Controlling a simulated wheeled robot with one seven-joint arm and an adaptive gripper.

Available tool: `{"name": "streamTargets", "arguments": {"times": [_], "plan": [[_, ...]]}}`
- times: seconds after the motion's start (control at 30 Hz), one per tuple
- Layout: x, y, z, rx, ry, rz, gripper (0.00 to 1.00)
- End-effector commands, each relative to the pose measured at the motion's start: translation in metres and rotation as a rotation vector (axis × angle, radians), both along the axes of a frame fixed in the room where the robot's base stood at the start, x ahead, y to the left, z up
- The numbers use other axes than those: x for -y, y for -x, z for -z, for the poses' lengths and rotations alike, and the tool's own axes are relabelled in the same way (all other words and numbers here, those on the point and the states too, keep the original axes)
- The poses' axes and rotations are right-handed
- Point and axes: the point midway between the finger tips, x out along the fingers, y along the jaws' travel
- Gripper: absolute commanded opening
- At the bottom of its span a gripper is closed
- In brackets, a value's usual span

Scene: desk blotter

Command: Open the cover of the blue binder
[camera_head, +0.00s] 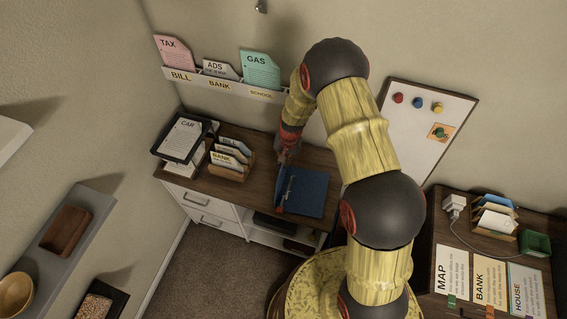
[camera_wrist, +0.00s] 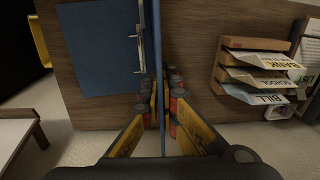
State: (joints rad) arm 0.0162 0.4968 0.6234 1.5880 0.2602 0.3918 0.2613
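The blue binder (camera_head: 306,193) lies on the wooden desk top, with its cover (camera_head: 284,188) raised about upright along its left side. In the wrist view the inside of the binder (camera_wrist: 95,50) shows at the left with its metal ring strip. The cover (camera_wrist: 157,60) shows nearly edge-on there, running down between my fingers. My gripper (camera_head: 287,152) is at the far end of the raised cover. In the wrist view my gripper (camera_wrist: 161,100) has its fingers close together on both sides of the cover, apparently shut on it. The exact contact is hard to see.
A wooden file holder (camera_head: 229,164) and a black tray (camera_head: 184,138) stand left of the binder. A wall rack (camera_head: 220,84) hangs behind the desk. A whiteboard (camera_head: 408,119) is on the wall to the right. Some bare desk top lies between the file holder and the cover.

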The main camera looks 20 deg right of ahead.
Motion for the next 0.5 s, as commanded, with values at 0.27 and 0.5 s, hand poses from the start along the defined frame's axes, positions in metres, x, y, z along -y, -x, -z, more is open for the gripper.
{"name": "streamTargets", "arguments": {"times": [0.27, 0.5], "plan": [[-0.0001, -0.0001, 0.0004, 0.000, 0.000, 0.000, 0.14], [-0.0001, -0.0001, 0.0002, 0.001, 0.000, 0.000, 0.21]]}}
